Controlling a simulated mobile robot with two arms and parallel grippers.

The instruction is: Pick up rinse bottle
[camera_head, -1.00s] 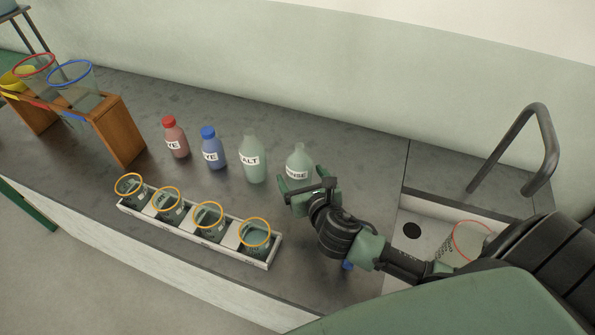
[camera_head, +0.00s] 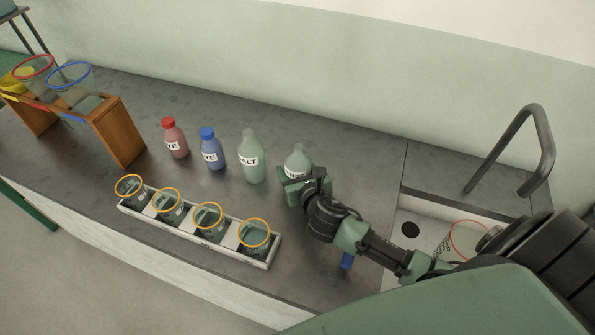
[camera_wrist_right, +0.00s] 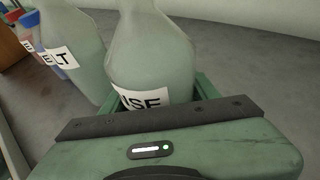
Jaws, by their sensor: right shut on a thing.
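The rinse bottle (camera_head: 298,160) is a pale green, translucent bottle with a white label, upright on the grey counter. It also shows in the right wrist view (camera_wrist_right: 150,60), where its label is partly covered by my gripper. My right gripper (camera_head: 293,178) is shut on the lower part of the bottle, with the green jaws around its sides. In the wrist view the right gripper (camera_wrist_right: 165,100) hides the bottle's base. My left gripper is in neither view.
The salt bottle (camera_head: 250,158) stands just left, then blue (camera_head: 212,150) and red (camera_head: 174,138) dye bottles. A white rack (camera_head: 190,226) with several orange-rimmed beakers lies in front. A wooden stand (camera_head: 118,128) is at left. A sink (camera_head: 410,245) with a faucet (camera_head: 545,150) is at right.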

